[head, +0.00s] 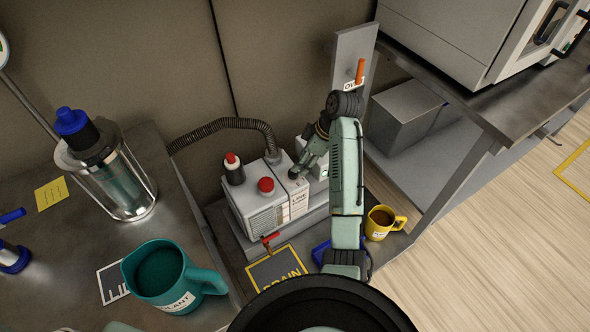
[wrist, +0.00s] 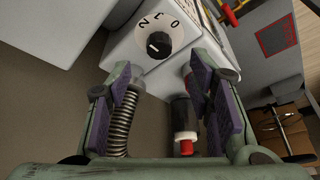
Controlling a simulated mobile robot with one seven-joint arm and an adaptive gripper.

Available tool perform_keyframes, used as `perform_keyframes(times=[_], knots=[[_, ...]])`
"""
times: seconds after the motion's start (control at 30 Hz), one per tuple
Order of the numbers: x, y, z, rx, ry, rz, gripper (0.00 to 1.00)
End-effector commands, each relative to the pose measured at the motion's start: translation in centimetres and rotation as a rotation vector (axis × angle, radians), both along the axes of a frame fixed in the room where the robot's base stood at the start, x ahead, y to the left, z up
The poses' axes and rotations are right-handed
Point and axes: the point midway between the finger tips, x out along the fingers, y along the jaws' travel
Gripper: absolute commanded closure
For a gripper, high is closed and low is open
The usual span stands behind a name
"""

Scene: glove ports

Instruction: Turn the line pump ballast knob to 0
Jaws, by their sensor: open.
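The line pump (head: 262,214) is a pale box on a low shelf, with a "LINE" label on its front. In the wrist view its pale end face (wrist: 120,50) carries the ballast knob (wrist: 158,44), a black knob on a white dial marked 0, 1 and 2. A short white mark on the knob points toward the lower left, away from the 0; its exact setting is unclear. My gripper (wrist: 162,68) is open and empty, its purple-padded fingers either side of the knob's line and short of it. In the head view my gripper (head: 296,172) is at the pump's right end, hiding the knob.
A dark bottle with a red cap (head: 233,170) and a ribbed hose (head: 215,126) adjoin the pump; the hose also shows between my fingers (wrist: 121,122). A red-handled valve (head: 270,239) is in front. A yellow mug (head: 380,222) stands right, a teal jug (head: 165,274) left.

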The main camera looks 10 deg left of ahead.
Motion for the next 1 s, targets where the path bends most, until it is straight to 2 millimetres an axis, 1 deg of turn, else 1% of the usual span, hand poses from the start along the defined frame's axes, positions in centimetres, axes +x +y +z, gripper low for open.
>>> perform_keyframes(times=[0.03,0.2,0.3,0.4,0.53,0.77,1.0], knots=[[-0.2,0.4,-0.9,0.0,0.006,0.0,0.53],[-0.1,1.6,-3.6,-0.001,0.003,0.0,0.53],[-0.1,2.1,-4.9,-0.001,0.004,-0.002,0.53],[0.0,2.4,-5.7,-0.001,0.002,-0.002,0.53],[0.0,2.7,-6.3,-0.001,-0.001,-0.001,0.53],[0.0,2.7,-6.3,-0.001,-0.001,-0.002,0.53],[0.0,2.7,-6.3,-0.001,-0.001,-0.002,0.68]])
